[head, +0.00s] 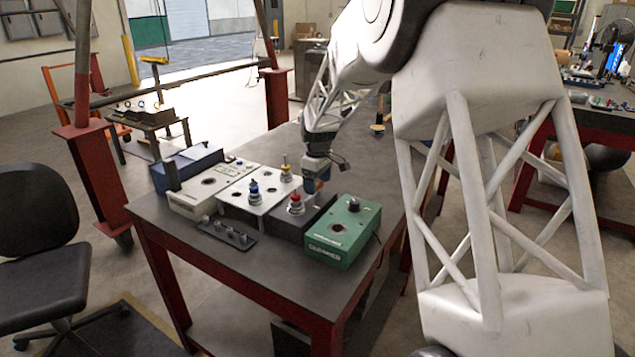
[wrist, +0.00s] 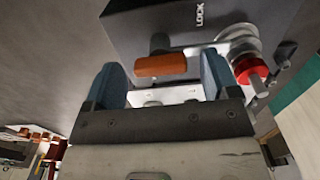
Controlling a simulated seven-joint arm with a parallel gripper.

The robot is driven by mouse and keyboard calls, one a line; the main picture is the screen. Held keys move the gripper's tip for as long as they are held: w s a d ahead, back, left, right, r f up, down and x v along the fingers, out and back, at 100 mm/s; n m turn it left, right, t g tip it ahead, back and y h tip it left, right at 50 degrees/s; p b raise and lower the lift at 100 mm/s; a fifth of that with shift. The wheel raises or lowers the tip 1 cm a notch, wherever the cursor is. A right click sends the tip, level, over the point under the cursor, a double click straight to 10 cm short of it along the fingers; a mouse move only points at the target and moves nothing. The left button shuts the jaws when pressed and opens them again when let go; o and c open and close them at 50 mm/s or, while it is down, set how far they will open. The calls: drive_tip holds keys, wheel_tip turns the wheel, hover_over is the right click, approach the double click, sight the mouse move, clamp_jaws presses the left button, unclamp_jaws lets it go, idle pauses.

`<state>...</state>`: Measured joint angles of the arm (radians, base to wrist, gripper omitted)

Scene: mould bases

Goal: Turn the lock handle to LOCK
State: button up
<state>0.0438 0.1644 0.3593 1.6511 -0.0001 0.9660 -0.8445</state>
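The lock handle (wrist: 160,66) is an orange-brown bar on a dark grey block (wrist: 150,22) in the wrist view. The word LOCK is printed on the block, to the right of the handle. My gripper (wrist: 162,63) is open, with one blue finger left of the handle and one right of it. Gaps show on both sides; I cannot tell whether the fingertips reach past the handle in depth. In the head view my gripper (head: 311,184) is low over the dark block (head: 302,229), and the handle cannot be made out there.
A red-ringed metal post (wrist: 250,72) stands close right of my right finger. In the head view a green box (head: 342,235) is to the right. White blocks with blue (head: 254,189) and yellow (head: 286,166) posts are to the left.

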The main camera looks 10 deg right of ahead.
sight(318, 184)
drive_tip(key=shift+r, duration=0.15)
drive_tip(key=shift+r, duration=3.75)
drive_tip(key=shift+s, duration=0.1)
